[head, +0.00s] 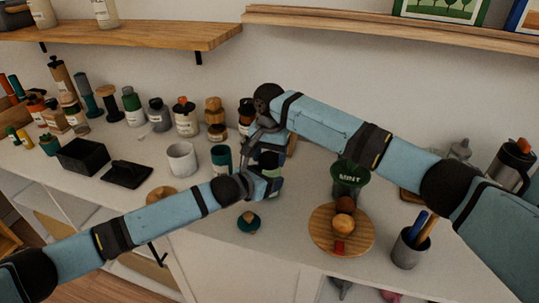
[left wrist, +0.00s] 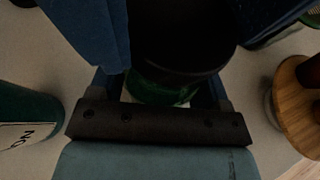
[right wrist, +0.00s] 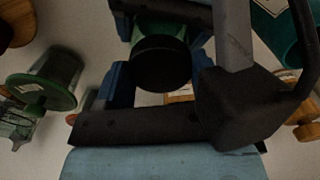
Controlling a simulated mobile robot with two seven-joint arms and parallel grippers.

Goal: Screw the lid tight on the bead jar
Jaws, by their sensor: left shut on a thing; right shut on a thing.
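The bead jar, with green glass (left wrist: 158,88) and a black lid (right wrist: 160,64), is between my two grippers. In the left wrist view, my left gripper (left wrist: 160,92) is shut on the green jar body. In the right wrist view, my right gripper (right wrist: 160,80) is shut around the black lid, and green glass (right wrist: 168,24) shows beyond it. In the head view, my left gripper (head: 268,180) is just below my right gripper (head: 264,140), and they largely hide the jar. Whether the lid is fully seated cannot be told.
Below the grippers, a teal knobbed object (head: 249,222) sits near the counter front. A white cup (head: 182,159) and teal jar (head: 221,160) stand left. A round wooden board (head: 325,238), the MINT jar (head: 348,180) and a grey pen cup (head: 408,250) stand right. Several bottles line the back.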

